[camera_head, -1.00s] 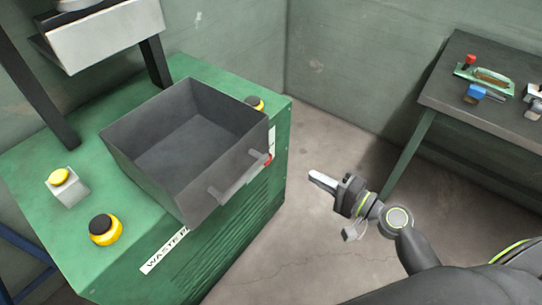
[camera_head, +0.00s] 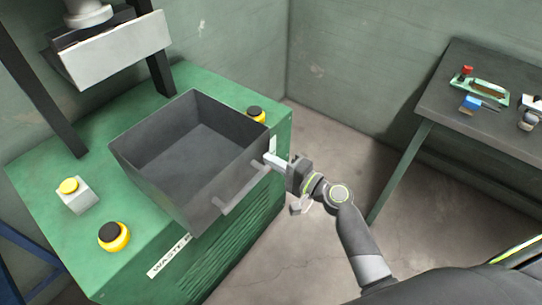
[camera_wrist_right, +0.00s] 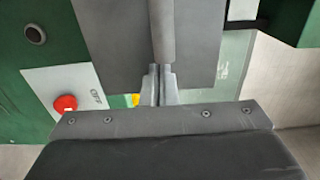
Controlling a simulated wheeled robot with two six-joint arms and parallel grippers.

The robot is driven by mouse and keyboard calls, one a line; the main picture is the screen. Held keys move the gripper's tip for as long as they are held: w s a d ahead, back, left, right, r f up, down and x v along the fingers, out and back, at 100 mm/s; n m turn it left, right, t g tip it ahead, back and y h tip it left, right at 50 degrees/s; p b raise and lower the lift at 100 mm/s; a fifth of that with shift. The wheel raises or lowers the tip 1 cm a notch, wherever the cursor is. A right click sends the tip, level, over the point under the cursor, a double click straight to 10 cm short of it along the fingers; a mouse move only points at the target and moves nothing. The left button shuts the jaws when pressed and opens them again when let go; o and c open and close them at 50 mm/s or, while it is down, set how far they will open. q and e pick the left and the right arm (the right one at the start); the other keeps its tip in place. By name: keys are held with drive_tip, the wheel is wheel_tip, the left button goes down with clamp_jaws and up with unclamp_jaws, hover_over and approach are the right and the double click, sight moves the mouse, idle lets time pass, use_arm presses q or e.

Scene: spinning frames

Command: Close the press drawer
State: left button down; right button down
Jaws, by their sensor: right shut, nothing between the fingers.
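The grey press drawer (camera_head: 150,185) is an open-topped box standing out over the front of the green press (camera_head: 60,235). It is empty. Its bar handle (camera_head: 240,190) is on the front face, and it also shows in the right wrist view (camera_wrist_right: 161,30). My right gripper (camera_head: 270,160) is shut and empty, with its fingertips at the far end of the handle. In the right wrist view the closed fingertips (camera_wrist_right: 160,72) meet or overlap the handle's end; I cannot tell if they touch. My left gripper is not in view.
Yellow-and-black buttons (camera_head: 114,237) sit on the press top, and a red button (camera_wrist_right: 65,104) is on its front. A press head (camera_head: 112,50) hangs behind the drawer. A dark table (camera_head: 480,120) with tools stands at right. The floor between is clear.

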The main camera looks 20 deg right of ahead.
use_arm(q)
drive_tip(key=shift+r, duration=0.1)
use_arm(e)
drive_tip(key=shift+w+a, duration=0.25)
drive_tip(key=shift+w, duration=0.05)
